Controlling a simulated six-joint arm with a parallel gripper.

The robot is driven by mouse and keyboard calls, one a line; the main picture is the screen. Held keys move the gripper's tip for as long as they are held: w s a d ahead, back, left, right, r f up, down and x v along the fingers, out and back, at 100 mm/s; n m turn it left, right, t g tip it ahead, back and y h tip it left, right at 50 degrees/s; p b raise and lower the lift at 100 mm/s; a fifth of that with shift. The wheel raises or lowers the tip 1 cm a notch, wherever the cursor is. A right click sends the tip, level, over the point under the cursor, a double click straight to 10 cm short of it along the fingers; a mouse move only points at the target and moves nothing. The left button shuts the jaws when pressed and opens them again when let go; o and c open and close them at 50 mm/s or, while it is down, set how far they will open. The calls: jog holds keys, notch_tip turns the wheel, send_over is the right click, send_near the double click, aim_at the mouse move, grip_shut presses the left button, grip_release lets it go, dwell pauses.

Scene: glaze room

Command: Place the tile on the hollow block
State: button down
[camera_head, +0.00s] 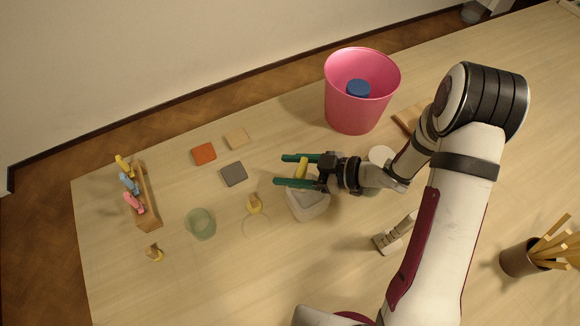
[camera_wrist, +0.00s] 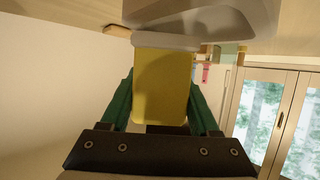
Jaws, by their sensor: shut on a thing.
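My gripper (camera_head: 278,170) has green fingers and is shut on a yellow tile (camera_wrist: 162,85), which fills the gap between them in the wrist view. In the head view the tile (camera_head: 302,168) shows as a narrow yellow strip between the fingers. A pale grey-white block (camera_head: 308,208) with a recessed grey top, seemingly the hollow block, stands on the table just below my gripper in the picture. My gripper covers part of it. A pale body, likely the same block (camera_wrist: 200,15), shows at the top of the wrist view. I cannot tell whether the tile touches it.
Orange (camera_head: 204,153), grey (camera_head: 234,174) and tan (camera_head: 236,138) tiles lie left of my gripper. A pink bucket (camera_head: 352,112) stands behind. A green glass (camera_head: 200,224) and a wooden rack (camera_head: 148,203) are at left. A stepped stand (camera_head: 393,238) is at right.

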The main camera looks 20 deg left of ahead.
jog(key=shift+f, duration=0.1)
jog(key=shift+c, duration=0.6)
grip_release()
